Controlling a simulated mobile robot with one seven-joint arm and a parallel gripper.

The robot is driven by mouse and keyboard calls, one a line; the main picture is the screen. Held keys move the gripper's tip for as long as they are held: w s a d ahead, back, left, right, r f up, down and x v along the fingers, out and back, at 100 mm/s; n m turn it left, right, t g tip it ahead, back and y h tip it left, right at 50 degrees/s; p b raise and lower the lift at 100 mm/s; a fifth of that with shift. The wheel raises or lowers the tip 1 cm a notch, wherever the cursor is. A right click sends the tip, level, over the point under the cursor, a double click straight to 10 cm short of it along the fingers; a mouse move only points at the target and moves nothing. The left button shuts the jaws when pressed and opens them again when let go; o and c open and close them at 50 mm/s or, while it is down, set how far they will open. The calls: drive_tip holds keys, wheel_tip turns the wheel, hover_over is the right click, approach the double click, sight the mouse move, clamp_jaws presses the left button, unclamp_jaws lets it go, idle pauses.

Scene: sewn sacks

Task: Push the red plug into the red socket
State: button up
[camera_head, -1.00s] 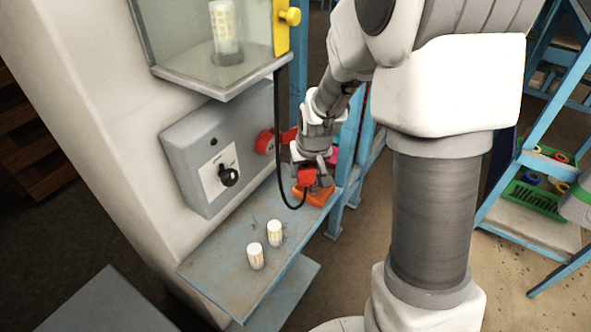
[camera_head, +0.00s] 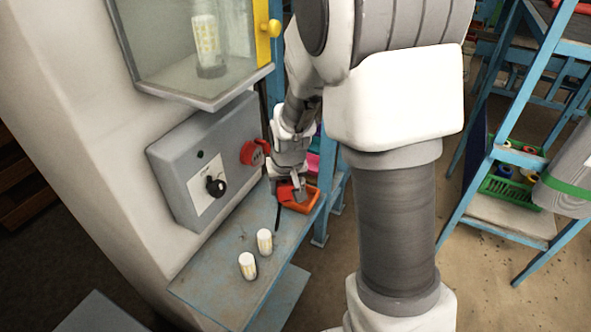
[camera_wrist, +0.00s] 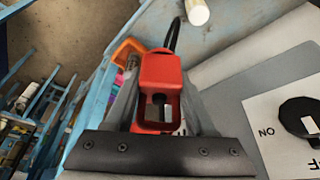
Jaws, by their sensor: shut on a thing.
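The red plug (camera_wrist: 160,72) sits between the two fingers of my gripper (camera_wrist: 161,96) in the wrist view, with its hollow end toward the camera. A black cable (camera_wrist: 174,35) runs from its far end. In the head view my gripper (camera_head: 297,190) is low over the far end of the blue shelf, and the plug is mostly hidden. The red socket (camera_head: 252,153) is on the right part of the grey control box (camera_head: 202,160), to the left of my gripper. The plug and socket are apart.
An orange open holder (camera_head: 312,197) stands on the blue shelf (camera_head: 225,268) beside my gripper. Two white cylinders (camera_head: 264,241) (camera_head: 247,265) stand nearer on the shelf. A black knob (camera_head: 215,186) sticks out of the box. A glass-fronted cabinet (camera_head: 185,50) overhangs the box.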

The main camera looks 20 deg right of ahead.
drive_tip(key=m+y+b, duration=0.1)
drive_tip(key=m+y, duration=0.2)
drive_tip(key=m, duration=0.4)
drive_tip(key=s+f+m+y+b, duration=0.1)
drive_tip(key=m+y, duration=0.3)
drive_tip(key=m, duration=0.3)
drive_tip(key=m+y+b, duration=0.1)
drive_tip(key=m+y, duration=0.2)
drive_tip(key=m, duration=0.4)
drive_tip(key=shift+s+f+m, duration=0.2)
drive_tip(key=shift+f+m, duration=0.05)
drive_tip(key=shift+m, duration=0.05)
drive_tip(key=w+d+r+m+t+b, duration=0.1)
drive_tip(key=w+d+r+m+t, duration=0.2)
drive_tip(key=w+m+t, duration=0.1)
drive_tip(key=shift+d+r+t, duration=0.3)
drive_tip(key=shift+t, duration=0.5)
drive_tip(key=shift+w+a, duration=0.1)
drive_tip(key=shift+w, duration=0.05)
drive_tip(key=shift+w+a, duration=1.95)
drive_tip(key=shift+b, duration=0.4)
